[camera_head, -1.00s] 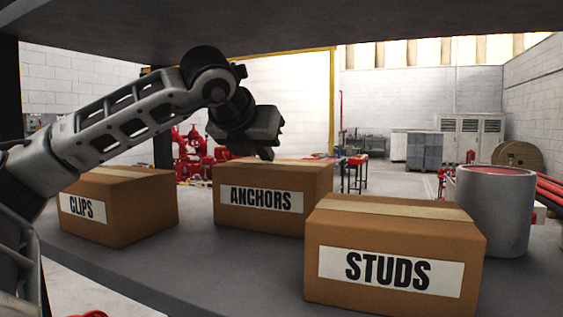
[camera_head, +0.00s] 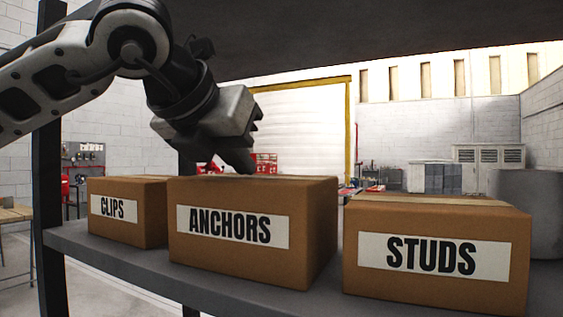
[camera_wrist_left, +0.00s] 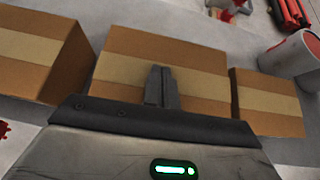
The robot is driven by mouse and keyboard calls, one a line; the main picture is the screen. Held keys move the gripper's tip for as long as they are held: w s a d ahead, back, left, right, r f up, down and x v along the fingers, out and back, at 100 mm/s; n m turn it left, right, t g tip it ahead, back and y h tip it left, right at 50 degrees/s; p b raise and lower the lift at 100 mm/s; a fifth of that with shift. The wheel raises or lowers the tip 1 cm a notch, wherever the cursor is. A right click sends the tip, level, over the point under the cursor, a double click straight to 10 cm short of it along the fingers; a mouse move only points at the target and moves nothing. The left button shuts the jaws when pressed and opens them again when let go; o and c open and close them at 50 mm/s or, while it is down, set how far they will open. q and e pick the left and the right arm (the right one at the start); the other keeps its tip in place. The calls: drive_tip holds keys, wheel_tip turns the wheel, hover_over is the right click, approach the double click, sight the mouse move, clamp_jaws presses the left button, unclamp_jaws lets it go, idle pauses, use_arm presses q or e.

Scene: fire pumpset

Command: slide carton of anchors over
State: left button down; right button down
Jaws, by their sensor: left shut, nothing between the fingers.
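The carton of anchors (camera_head: 235,251) is a closed brown box with tape along its top and a white ANCHORS label. It stands on the grey shelf between the other two cartons. My left gripper (camera_head: 246,168) is shut and empty, pointing down at the carton's top. In the left wrist view its closed fingers (camera_wrist_left: 161,74) overlap the tape on the middle carton (camera_wrist_left: 205,65). I cannot tell whether the fingertips touch the cardboard. My right gripper is not in view.
The CLIPS carton (camera_head: 120,232) is at left, partly covered by the anchors carton. The STUDS carton (camera_head: 425,286) stands at right with a narrow gap. A grey cylinder (camera_head: 538,210) is behind it. The shelf (camera_head: 120,258) has a front edge close below, and another shelf (camera_head: 370,30) hangs overhead.

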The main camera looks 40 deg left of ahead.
use_arm(q)
drive_tip(key=shift+d+f, duration=0.1)
drive_tip(key=shift+f, duration=0.45)
drive_tip(key=shift+r+p, duration=0.55)
drive_tip(key=shift+r, duration=0.25)
drive_tip(key=s+d+b, duration=0.2)
drive_tip(key=s+d, duration=0.1)
drive_tip(key=s, duration=0.8)
drive_tip(key=shift+s+r, duration=0.15)
drive_tip(key=shift+s, duration=0.15)
